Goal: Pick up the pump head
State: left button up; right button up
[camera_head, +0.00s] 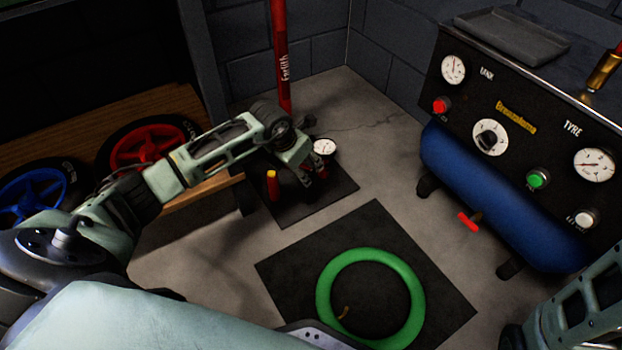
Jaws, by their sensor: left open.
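A red floor pump (281,60) stands upright on a dark mat, with its round white gauge (324,147) low on its right. A short red piece with a yellow tip (272,186) stands by the pump base; I cannot tell for sure whether it is the pump head. My left gripper (312,180) is open and points down beside the gauge, just right of the red piece. My forearm hides the lower pump barrel and part of the base. I cannot tell if the fingers touch anything. My right gripper is out of view; part of my right arm shows at the lower right.
A green tyre (324,297) lies on a black mat (283,268) in front. A blue compressor (480,190) with a dial panel stands right, a red handle (468,222) sticking out below.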

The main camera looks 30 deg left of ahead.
aim_at(307, 171)
pick_arm(q)
jog(key=b+x, duration=0.4)
jog(key=x, duration=0.1)
jog(key=shift+b, duration=0.3)
jog(key=shift+w+d+f, duration=0.1)
jog(key=shift+w+f, duration=0.05)
jog(key=shift+f, duration=0.15)
jog(key=shift+r, duration=0.1)
jog(key=shift+c, duration=0.6)
grip_shut()
